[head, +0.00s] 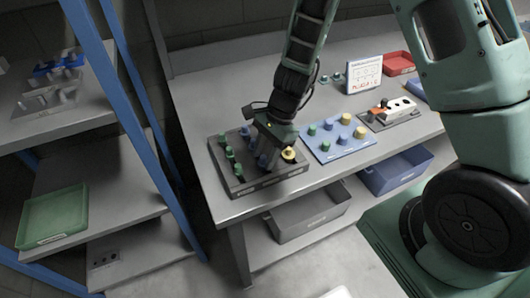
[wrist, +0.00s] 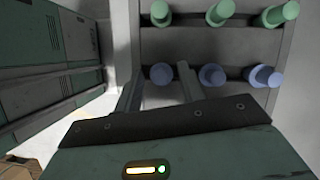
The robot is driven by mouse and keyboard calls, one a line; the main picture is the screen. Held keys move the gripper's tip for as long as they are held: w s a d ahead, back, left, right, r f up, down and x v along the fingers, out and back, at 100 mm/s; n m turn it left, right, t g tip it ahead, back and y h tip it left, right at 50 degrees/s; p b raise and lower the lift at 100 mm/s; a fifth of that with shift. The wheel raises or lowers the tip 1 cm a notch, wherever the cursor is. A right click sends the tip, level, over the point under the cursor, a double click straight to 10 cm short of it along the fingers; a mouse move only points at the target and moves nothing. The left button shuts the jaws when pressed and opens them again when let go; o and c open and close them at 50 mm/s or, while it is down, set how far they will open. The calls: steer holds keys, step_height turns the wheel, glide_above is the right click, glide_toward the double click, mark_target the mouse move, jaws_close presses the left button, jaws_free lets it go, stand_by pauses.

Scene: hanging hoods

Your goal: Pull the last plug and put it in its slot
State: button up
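A dark rack (head: 268,182) stands at the left end of the bench with a row of green plugs (head: 229,153), blue plugs and a yellow plug (head: 288,154). A blue board (head: 325,157) beside it holds green, blue and yellow plugs. My gripper (head: 264,158) is down over the dark rack. In the wrist view its fingers (wrist: 158,78) are apart, one on each side of the leftmost blue plug (wrist: 160,73). I cannot tell whether they touch it. Two more blue plugs and the green row show there; the yellow plug is not visible there.
A white fixture (head: 398,110), a sign (head: 364,74) and a red tray (head: 398,63) stand farther right on the bench. Grey (head: 308,215) and blue (head: 396,173) bins sit below. A blue-framed shelf with a green tray (head: 52,215) is at left.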

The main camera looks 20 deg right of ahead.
steer(key=v, duration=1.7)
steer(key=shift+r, duration=0.2)
steer(key=s+a+n+h, duration=0.1)
steer(key=s+a+n, duration=0.3)
steer(key=s+n, duration=0.3)
steer(key=s+a+r+n+h, duration=0.1)
steer(key=s+a+n, duration=0.3)
steer(key=s+n, duration=0.3)
steer(key=s+a+r+n+t+h, duration=0.1)
steer(key=s+a+n, duration=0.4)
steer(key=s+n, duration=0.2)
steer(key=shift+s+n+h, duration=0.3)
steer(key=shift+n+h, duration=0.1)
steer(key=shift+n, duration=0.8)
